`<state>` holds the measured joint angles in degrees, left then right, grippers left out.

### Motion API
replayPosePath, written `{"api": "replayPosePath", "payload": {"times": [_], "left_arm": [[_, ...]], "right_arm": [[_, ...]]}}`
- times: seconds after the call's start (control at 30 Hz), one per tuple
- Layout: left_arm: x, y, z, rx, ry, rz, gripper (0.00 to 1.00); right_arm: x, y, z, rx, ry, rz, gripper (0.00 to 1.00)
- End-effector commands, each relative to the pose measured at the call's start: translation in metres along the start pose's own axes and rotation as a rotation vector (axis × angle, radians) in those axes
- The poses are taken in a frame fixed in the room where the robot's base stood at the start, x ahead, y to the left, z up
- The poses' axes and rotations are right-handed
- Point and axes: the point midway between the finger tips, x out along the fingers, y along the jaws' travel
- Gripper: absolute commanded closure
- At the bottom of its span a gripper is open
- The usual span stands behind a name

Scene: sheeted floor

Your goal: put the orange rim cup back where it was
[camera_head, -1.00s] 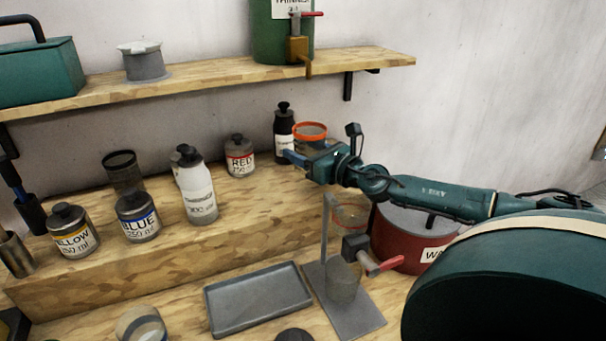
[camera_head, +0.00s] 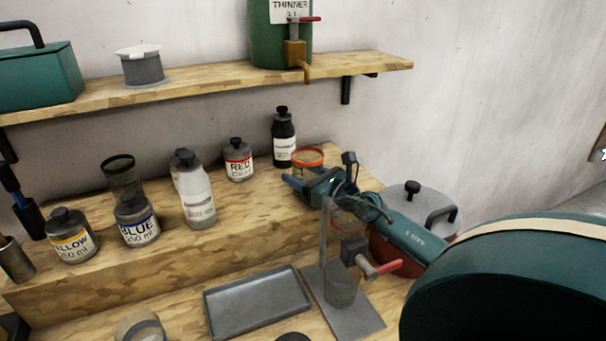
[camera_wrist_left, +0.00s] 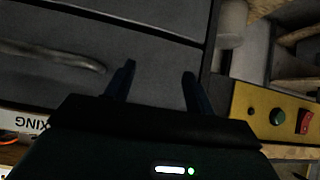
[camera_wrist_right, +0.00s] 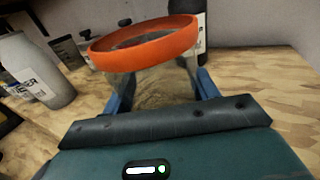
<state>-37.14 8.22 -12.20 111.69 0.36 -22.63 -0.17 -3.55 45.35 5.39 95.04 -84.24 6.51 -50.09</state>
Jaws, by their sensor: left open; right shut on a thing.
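The orange rim cup (camera_head: 308,158) is a clear cup with an orange ring at its top, at the right end of the raised wooden step. My right gripper (camera_head: 300,183) is shut on it. In the right wrist view the cup (camera_wrist_right: 145,45) sits upright between the blue fingers (camera_wrist_right: 160,92), its rim above them. Its base is hidden, so I cannot tell whether it touches the step. My left gripper (camera_wrist_left: 158,85) shows only in its wrist view, open and empty, in front of a dark drawer-like front.
A black bottle (camera_head: 283,138) stands just behind the cup. The red bottle (camera_head: 238,160) and white bottle (camera_head: 193,190) are to its left. A metal stand (camera_head: 345,310), a grey tray (camera_head: 257,300) and a lidded red pot (camera_head: 400,255) are in front. Bare step lies left of the cup.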

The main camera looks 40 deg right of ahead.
Motion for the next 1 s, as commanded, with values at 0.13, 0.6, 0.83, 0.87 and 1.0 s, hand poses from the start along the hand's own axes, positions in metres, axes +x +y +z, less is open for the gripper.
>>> {"api": "replayPosePath", "payload": {"times": [0.13,0.6,0.83,0.87,1.0], "left_arm": [[0.001,0.0,0.001,0.0,0.0,0.0,0.45],[0.002,0.0,0.0,-0.003,0.006,0.0,0.45],[-0.001,0.0,-0.003,-0.002,0.005,0.0,0.45],[-0.003,0.0,-0.004,-0.002,0.005,0.0,0.45],[0.001,0.0,0.001,-0.001,0.003,0.0,0.45]], "right_arm": [[0.0,0.0,-0.001,0.0,-0.001,0.0,0.67],[0.0,0.0,-0.004,0.0,0.0,0.0,0.19],[0.0,0.0,0.0,0.0,0.0,0.0,0.19],[0.0,0.0,0.002,0.0,0.0,0.0,0.19],[-0.014,0.0,-0.003,0.0,0.004,0.001,0.19]]}}
